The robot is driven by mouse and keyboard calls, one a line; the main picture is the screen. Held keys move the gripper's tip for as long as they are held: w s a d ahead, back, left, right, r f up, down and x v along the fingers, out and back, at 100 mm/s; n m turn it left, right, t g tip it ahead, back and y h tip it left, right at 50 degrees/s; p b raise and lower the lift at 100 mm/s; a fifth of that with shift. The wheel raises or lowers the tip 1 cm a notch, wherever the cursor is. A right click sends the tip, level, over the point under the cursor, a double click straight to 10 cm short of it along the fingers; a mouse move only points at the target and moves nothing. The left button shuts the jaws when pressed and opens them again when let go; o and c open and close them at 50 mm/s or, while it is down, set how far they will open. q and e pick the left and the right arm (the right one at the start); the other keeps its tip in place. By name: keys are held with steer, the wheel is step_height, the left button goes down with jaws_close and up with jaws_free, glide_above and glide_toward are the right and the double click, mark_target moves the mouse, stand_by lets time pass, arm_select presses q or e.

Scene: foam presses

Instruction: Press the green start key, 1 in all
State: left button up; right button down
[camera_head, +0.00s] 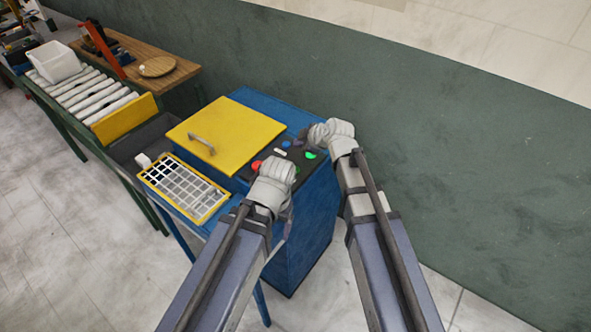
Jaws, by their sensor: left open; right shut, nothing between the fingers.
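The dark control panel (267,157) sits on top of the blue press, right of its yellow lid. A green key (310,155) shows at the panel's right side, just below my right gripper (318,137). My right gripper is shut and empty, over the panel's far right corner; its fingertips are mostly hidden and I cannot tell whether they touch anything. My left gripper (285,178) is open over the panel's near edge, hiding part of it. A red key (256,165) shows just left of it.
The yellow lid (226,130) with a grey handle lies flat on the press. A yellow-framed grid tray (184,188) is at its front left. A roller conveyor (90,96) with a white bin (54,62) and a wooden table (150,62) stand further left. Floor is free at right.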

mark_target(298, 171)
steer(key=shift+f, duration=0.15)
step_height(298, 171, down, 8)
steer(key=b, duration=0.8)
steer(key=shift+f+b, duration=0.25)
steer(key=shift+b, duration=0.1)
steer(key=shift+f, duration=0.1)
stand_by(1.2)
steer(key=shift+f+b, duration=0.3)
steer(key=shift+b, duration=0.1)
steer(key=shift+f+b, duration=0.5)
steer(key=shift+f, duration=0.05)
stand_by(0.6)
steer(key=shift+r, duration=0.2)
steer(key=shift+r+p, duration=0.8)
steer(key=shift+p, duration=0.15)
